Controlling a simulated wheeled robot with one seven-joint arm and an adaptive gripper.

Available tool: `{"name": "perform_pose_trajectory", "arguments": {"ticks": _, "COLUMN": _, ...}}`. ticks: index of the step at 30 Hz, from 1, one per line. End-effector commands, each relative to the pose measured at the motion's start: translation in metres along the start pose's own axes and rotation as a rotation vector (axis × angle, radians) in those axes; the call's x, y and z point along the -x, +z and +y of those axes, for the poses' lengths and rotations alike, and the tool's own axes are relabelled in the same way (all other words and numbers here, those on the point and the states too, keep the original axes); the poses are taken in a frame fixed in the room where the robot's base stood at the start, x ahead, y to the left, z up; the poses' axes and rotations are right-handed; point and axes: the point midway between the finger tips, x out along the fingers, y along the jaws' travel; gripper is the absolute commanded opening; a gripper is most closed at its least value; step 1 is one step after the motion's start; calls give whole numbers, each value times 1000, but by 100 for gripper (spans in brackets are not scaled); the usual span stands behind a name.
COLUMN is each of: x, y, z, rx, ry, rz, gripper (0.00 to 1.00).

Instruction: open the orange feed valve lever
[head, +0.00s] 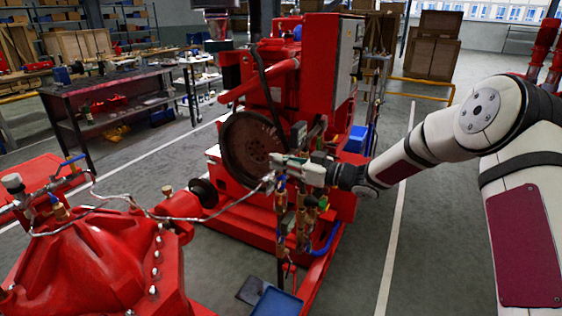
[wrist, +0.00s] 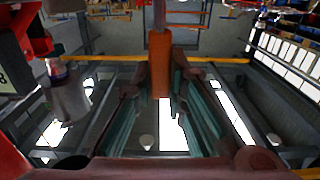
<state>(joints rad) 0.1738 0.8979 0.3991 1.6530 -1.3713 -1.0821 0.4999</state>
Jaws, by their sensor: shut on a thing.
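The orange feed valve lever (wrist: 160,62) stands upright in the upper middle of the wrist view. My gripper (wrist: 164,78) is shut on it, with the lever between the fingertips. In the head view my gripper (head: 275,162) reaches in from the right to the pipework beside the dark flywheel. The lever cannot be clearly made out there, and the gripper and fittings cover that spot.
The red pumpset's dark flywheel (head: 252,148) is just left of my gripper. Valves and pipes (head: 300,215) hang below it. A red control cabinet (head: 335,60) rises behind. A grey metal fitting (wrist: 66,98) is close on the left in the wrist view. Open floor lies at right.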

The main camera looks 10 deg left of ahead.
Motion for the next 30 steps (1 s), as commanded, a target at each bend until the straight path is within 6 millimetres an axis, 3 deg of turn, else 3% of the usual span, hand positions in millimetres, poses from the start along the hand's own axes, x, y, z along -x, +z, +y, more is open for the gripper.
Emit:
{"name": "perform_pose_trajectory", "arguments": {"ticks": 11, "x": 0, "y": 4, "z": -11, "rx": 196, "ry": 0, "rz": -1, "gripper": 0}}
{"name": "perform_pose_trajectory", "arguments": {"ticks": 30, "x": 0, "y": 28, "z": -49, "rx": 800, "ry": -1, "rz": -1, "gripper": 0}}
